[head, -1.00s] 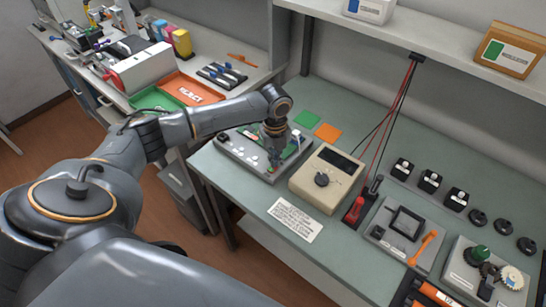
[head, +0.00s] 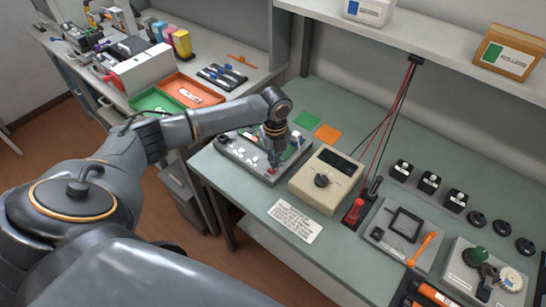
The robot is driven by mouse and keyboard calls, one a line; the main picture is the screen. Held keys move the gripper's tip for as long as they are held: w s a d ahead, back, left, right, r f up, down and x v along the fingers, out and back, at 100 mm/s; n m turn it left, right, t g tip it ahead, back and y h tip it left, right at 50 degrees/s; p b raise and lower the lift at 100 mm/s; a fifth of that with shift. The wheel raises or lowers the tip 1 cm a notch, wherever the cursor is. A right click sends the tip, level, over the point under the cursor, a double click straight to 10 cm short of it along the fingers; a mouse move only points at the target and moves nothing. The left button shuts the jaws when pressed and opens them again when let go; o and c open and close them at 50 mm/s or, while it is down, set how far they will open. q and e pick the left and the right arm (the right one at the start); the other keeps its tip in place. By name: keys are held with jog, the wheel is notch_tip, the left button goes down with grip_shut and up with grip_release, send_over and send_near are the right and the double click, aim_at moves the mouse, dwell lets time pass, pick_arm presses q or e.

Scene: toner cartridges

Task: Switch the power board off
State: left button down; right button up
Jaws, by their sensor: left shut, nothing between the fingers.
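The power board, a grey panel (head: 232,152) with a green circuit board and small white parts on it, sits at the left end of the green-grey bench. My left gripper (head: 274,163) points down over its right part, with shut, empty fingers. A small red spot (head: 272,169) shows on the panel right at the fingertips; I cannot tell if they touch it. The gripper hides part of the panel, and the switch position is too small to read. My right gripper is not in view.
A beige meter (head: 325,182) with a dial stands just right of the panel. Green and orange squares (head: 327,133) lie behind it. Red and black leads (head: 392,115) hang farther right. A printed card (head: 295,221) lies at the bench's front. A shelf (head: 420,55) overhangs the back.

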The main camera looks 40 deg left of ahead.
pick_arm(q)
jog(key=shift+r+p, duration=2.85)
jog(key=shift+r, duration=0.25)
